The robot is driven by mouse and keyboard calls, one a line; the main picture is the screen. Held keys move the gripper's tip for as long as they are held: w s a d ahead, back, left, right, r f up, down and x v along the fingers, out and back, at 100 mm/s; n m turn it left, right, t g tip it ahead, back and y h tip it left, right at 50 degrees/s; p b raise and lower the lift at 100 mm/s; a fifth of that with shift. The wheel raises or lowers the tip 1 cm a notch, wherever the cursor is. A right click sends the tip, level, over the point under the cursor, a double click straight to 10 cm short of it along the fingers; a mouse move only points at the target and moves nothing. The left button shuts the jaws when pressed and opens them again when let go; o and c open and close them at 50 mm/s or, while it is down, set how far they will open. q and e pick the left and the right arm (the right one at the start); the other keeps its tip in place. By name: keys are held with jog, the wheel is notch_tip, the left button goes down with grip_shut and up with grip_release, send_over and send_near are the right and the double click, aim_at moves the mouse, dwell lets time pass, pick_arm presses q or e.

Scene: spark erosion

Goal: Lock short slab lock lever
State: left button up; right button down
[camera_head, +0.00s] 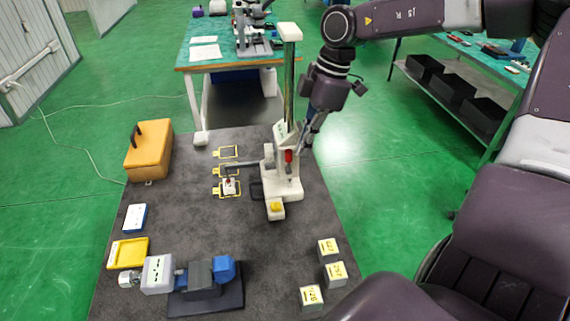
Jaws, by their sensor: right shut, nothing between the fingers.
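A white device with a tall upright slab column (289,75) stands on the dark grey tabletop. A small red part (288,156) sits on its front, and a thin dark bar (242,164) reaches out to the left. I cannot tell which small part is the short slab lock lever. My right gripper (306,138) points down close to the column's right side, beside the red part. Its fingers are shut with nothing between them. Whether they touch the device cannot be told. My left gripper is not in view.
An orange case (148,151), a yellow tray (128,253) and a blue-grey motor unit (200,274) are at the left. Several pale labelled blocks, one here (328,250), lie at the right front. The tabletop (255,245) between is mostly clear.

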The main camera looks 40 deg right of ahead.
jog(key=shift+f, duration=0.25)
jog(key=shift+a, duration=0.1)
